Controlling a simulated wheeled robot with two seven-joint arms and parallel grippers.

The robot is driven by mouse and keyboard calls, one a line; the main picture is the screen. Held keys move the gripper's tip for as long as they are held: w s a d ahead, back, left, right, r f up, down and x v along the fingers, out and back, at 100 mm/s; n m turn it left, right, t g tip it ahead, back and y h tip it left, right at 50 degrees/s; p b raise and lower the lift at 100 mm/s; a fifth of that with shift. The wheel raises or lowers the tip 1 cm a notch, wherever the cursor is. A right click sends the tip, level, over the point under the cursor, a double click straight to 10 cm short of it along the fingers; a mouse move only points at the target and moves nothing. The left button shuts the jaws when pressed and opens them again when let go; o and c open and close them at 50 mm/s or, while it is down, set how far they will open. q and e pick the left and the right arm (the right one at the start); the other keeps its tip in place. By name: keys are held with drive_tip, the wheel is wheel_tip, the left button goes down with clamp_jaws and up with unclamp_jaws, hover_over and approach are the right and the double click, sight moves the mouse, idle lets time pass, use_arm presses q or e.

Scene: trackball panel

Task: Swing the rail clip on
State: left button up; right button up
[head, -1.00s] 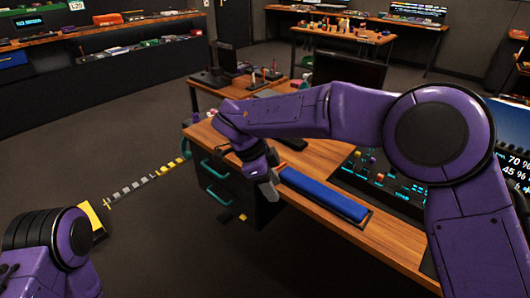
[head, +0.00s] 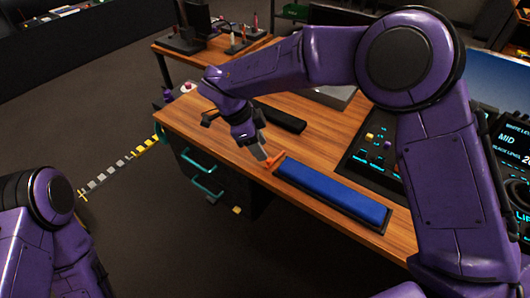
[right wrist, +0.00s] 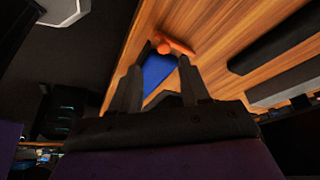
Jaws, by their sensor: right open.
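A small orange clip (head: 274,160) is at the left end of the long blue pad (head: 330,193), on the wooden desk. It also shows in the right wrist view (right wrist: 173,45), just beyond my fingertips. My right gripper (head: 261,154) is open beside the clip, fingers angled down at the desk. In the right wrist view its two fingers (right wrist: 160,66) stand apart, with the blue pad seen between them. I cannot tell whether a finger touches the clip. Only part of my left arm shows at lower left; its gripper is out of view.
A dark bar (head: 276,117) lies on the desk behind the clip. A control panel (head: 372,148) with lit keys is to the right, beside screens. Teal-handled drawers (head: 205,165) are under the desk's left end. Bare desk top lies left of the clip.

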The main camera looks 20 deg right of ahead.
sight(268, 163)
drive_tip(key=x, duration=0.2)
drive_tip(key=w+x, duration=0.1)
drive_tip(key=x, duration=0.2)
drive_tip(key=shift+a, duration=0.15)
drive_tip(key=shift+f, duration=0.2)
drive_tip(key=shift+s+r, duration=0.1)
drive_tip(key=shift+s, duration=0.1)
drive_tip(key=shift+w, duration=0.1)
clamp_jaws()
drive_tip(key=shift+s+d+r+n+p, duration=0.25)
drive_tip(key=shift+s+n+p, duration=0.25)
drive_tip(key=shift+p, duration=0.4)
drive_tip(key=shift+d+f+n, duration=0.1)
drive_tip(key=shift+f+n, duration=0.05)
drive_tip(key=shift+n, duration=0.15)
drive_tip(key=shift+f+t, duration=0.15)
drive_tip(key=shift+t, duration=0.15)
use_arm(q)
drive_tip(key=shift+w+r, duration=0.2)
drive_tip(key=shift+r, duration=0.55)
use_arm(e)
unclamp_jaws()
